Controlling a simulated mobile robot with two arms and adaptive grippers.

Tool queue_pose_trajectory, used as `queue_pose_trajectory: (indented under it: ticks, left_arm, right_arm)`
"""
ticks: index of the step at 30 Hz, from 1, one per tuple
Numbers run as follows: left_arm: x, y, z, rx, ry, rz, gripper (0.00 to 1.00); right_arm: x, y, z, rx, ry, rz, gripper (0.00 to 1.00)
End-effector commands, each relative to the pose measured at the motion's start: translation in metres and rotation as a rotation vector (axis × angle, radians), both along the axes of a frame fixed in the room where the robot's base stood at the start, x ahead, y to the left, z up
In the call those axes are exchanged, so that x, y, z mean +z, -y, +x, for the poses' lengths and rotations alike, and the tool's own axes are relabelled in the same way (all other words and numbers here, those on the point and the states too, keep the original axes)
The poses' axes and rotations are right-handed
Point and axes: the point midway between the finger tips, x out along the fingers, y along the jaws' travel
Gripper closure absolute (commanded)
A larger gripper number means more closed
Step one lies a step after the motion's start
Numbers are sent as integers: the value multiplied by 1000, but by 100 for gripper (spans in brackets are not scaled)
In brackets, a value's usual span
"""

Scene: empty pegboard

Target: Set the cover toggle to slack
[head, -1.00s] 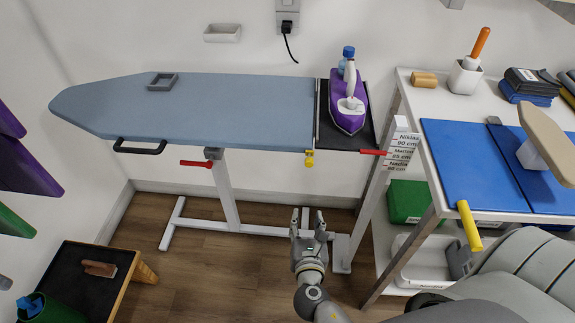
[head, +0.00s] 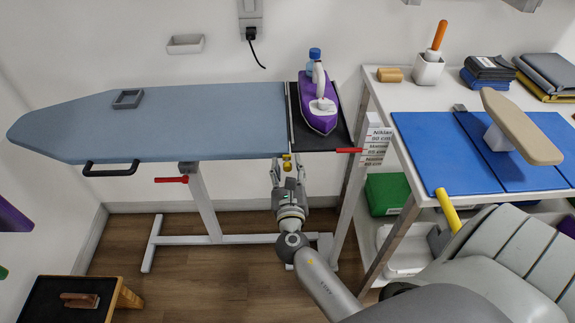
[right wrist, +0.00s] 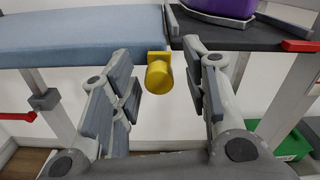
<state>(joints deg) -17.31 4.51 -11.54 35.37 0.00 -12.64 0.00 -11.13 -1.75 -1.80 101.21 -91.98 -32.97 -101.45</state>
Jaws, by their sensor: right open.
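The ironing board (head: 200,120) has a blue-grey cover. A small yellow toggle (head: 287,158) sits on its front edge near the right end, and I take it for the cover toggle. In the right wrist view the yellow toggle (right wrist: 159,76) shows its round end towards me. My right gripper (head: 288,170) is open and just in front of the toggle. In the wrist view its fingers stand apart on either side of the toggle, with gaps visible on both sides. No slack marking is readable. My left gripper is not in view.
A purple iron (head: 318,110) stands on the black rest at the board's right end. A red lever (head: 348,150) projects near the rest, and another red lever (head: 171,180) is under the board. A white table (head: 400,100) with a blue top is at right.

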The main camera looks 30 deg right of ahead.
Motion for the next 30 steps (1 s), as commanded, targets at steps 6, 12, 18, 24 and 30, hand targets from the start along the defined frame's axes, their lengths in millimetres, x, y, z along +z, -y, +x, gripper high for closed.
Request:
queue_pose_trajectory:
  ticks: [6,12,18,24,30]
  left_arm:
    - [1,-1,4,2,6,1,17]
    - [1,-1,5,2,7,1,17]
    - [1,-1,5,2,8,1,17]
    - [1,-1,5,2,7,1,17]
    - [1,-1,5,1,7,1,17]
  right_arm:
    - [0,3,5,1,0,1,57]
    - [0,3,5,1,0,1,64]
    - [0,3,5,1,0,2,90]
    - [0,3,5,1,0,2,100]
    - [0,-3,8,2,0,3,100]
